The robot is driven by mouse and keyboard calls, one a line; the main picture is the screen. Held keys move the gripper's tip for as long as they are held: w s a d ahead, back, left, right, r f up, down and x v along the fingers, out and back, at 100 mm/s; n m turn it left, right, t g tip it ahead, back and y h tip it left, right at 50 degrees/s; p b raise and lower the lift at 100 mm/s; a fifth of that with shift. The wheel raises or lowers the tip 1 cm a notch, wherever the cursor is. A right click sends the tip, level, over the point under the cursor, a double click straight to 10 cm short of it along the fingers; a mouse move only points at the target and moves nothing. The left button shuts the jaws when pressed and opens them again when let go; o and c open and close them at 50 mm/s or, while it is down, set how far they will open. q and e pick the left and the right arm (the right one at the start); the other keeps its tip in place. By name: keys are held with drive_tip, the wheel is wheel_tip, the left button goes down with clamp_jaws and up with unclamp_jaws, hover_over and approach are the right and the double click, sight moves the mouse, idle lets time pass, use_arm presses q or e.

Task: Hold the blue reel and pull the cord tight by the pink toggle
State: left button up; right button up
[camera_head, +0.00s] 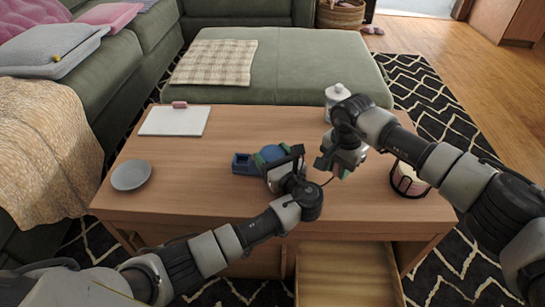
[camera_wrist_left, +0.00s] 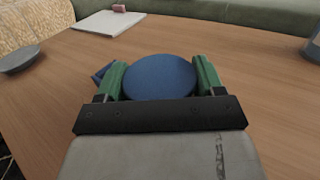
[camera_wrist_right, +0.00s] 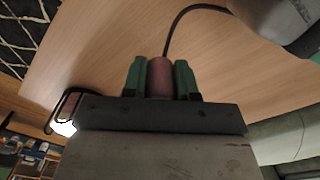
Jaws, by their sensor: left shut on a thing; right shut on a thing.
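The blue reel (camera_head: 273,153) is on the wooden table near its middle. It fills the space between the green fingers of my left gripper (camera_wrist_left: 160,82), which is shut on it; the left wrist view shows the reel's round blue top (camera_wrist_left: 160,76). My right gripper (camera_head: 340,168) is to the right of the reel, above the table. In the right wrist view the pink toggle (camera_wrist_right: 159,77) sits between the green fingers of my right gripper (camera_wrist_right: 160,80), which is shut on it. A dark cord (camera_wrist_right: 176,22) curves away from the toggle.
A blue holder (camera_head: 242,163) stands left of the reel. A white board (camera_head: 175,121) and a pale bowl (camera_head: 131,175) lie on the left. A white jar (camera_head: 337,95) stands at the back right, a caged candle (camera_head: 408,180) at the right. An open drawer (camera_head: 347,275) is in front.

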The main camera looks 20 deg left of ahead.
sight(334, 184)
drive_tip(key=shift+f, duration=2.1)
drive_tip(key=o, duration=1.1)
drive_tip(key=shift+c, duration=0.2)
wheel_tip(334, 184, up, 12)
use_arm(q)
drive_tip(key=o, duration=1)
drive_tip(key=shift+o, duration=0.2)
